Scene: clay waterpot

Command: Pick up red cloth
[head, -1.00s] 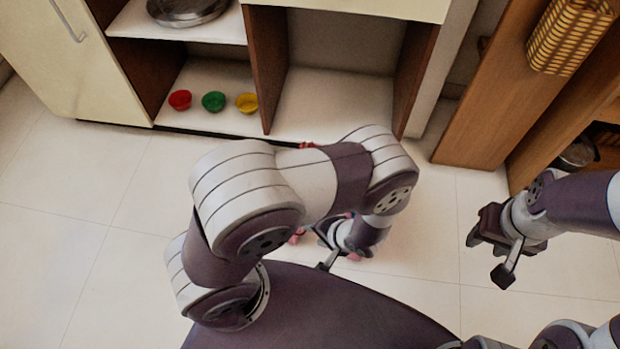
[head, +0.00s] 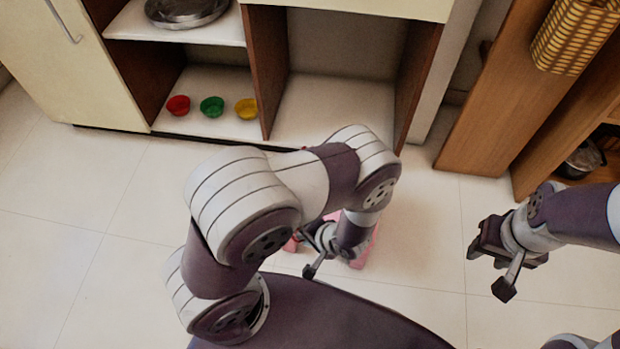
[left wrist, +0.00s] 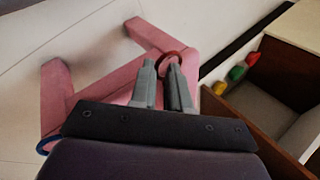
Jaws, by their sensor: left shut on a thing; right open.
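A dark red, ring-like piece (left wrist: 176,56), which looks like the red cloth, shows at the fingertips of my left gripper (left wrist: 161,66) in the left wrist view. The fingers are close together, shut on it, above a pink stool (left wrist: 95,80). The cloth's full shape is hidden by the fingers. In the head view my left arm covers the fingers and most of the pink stool (head: 362,252). My right gripper (head: 474,250) is open and empty over the floor at the right.
A blue ring-like piece (left wrist: 46,146) lies at the stool's left in the wrist view. A wooden cabinet (head: 490,110) stands at the right. The left floor is clear.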

